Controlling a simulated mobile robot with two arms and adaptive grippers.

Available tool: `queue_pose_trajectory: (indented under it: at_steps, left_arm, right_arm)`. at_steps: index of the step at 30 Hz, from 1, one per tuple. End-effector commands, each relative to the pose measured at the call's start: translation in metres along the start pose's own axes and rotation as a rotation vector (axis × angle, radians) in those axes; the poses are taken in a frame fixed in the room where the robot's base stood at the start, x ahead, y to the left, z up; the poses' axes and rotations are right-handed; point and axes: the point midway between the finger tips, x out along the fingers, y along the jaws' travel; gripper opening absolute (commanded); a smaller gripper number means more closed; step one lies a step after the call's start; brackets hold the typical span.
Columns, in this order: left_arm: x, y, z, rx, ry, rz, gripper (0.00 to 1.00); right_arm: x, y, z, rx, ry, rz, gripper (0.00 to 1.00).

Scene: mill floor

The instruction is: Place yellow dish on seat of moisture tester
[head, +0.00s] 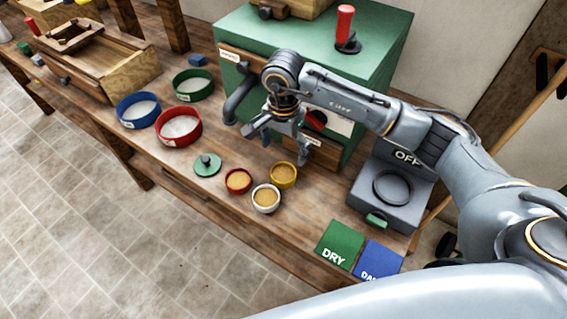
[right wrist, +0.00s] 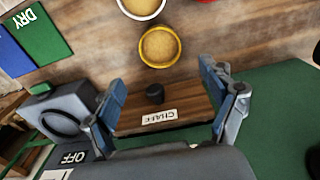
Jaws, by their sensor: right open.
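The yellow dish (head: 284,185) holds tan grain and stands on the bench, near the green machine's front. In the right wrist view the yellow dish (right wrist: 160,65) lies ahead of the fingers, apart from them. My right gripper (head: 276,147) is open and empty, above the bench and just behind the dish; its spread fingers also show in the right wrist view (right wrist: 168,105). The grey moisture tester (head: 362,200) reads OFF, and its round seat (head: 393,188) looks empty. The tester also shows at the left of the right wrist view (right wrist: 72,104). My left gripper is not visible.
A white dish (head: 266,209) and a small red dish (head: 238,190) stand close by the yellow one. A green lid (head: 207,165) lies left of them. A green DRY card (head: 338,243) and a blue card (head: 379,260) lie at the front edge. The green machine (head: 375,55) stands behind.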

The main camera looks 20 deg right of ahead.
Motion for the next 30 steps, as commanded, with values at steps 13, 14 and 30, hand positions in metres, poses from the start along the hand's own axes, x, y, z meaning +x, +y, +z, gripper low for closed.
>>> queue_pose_trajectory:
  at_steps: [13,14,30]
  left_arm:
    - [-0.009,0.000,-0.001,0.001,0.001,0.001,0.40]
    - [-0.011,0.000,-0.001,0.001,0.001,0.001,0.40]
    - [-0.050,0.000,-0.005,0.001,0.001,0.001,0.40]
  right_arm:
    - [-0.004,-0.036,0.090,-0.102,-0.293,-0.214,0.90]
    - [-0.005,-0.043,0.108,-0.112,-0.354,-0.262,0.90]
    - [-0.140,-0.120,0.240,0.433,-1.203,-1.178,0.90]
